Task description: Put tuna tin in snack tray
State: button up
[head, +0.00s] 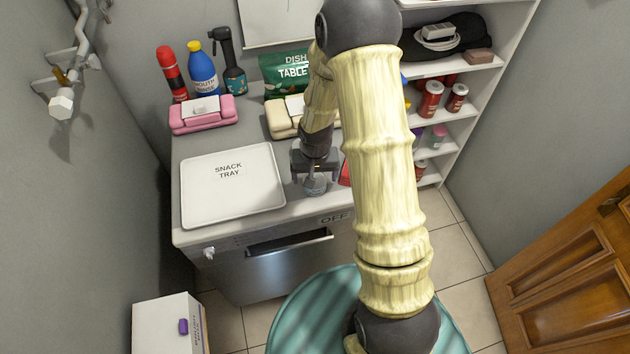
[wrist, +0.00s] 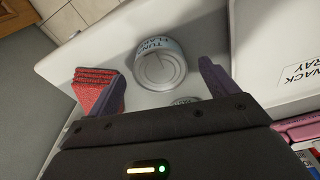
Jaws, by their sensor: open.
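The tuna tin (head: 315,186) is a small round grey tin standing on the counter just right of the snack tray. In the wrist view the tuna tin (wrist: 160,68) shows its round lid and a label reading "TUNA FLAKES". The snack tray (head: 230,200) is white, flat and empty, with its name printed on it; its edge also shows at the right of the wrist view (wrist: 262,88). My gripper (head: 315,168) is open and points down above the tin. In the wrist view its fingers (wrist: 162,82) stand apart either side of the tin; contact cannot be told.
A red stack (wrist: 97,88) lies beside the left finger. Another round lid (wrist: 186,101) is partly hidden by my gripper. Behind the tray are a pink case (head: 205,115), bottles and a green bag (head: 285,72). A shelf of cans (head: 430,98) stands right.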

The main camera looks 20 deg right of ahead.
notch_tip(320, 180, down, 2)
jog(key=shift+w+f, duration=0.15)
dwell(0.5)
jog(key=c, duration=1.2)
jog(key=shift+r, duration=5.05)
jog(key=shift+c, duration=0.2)
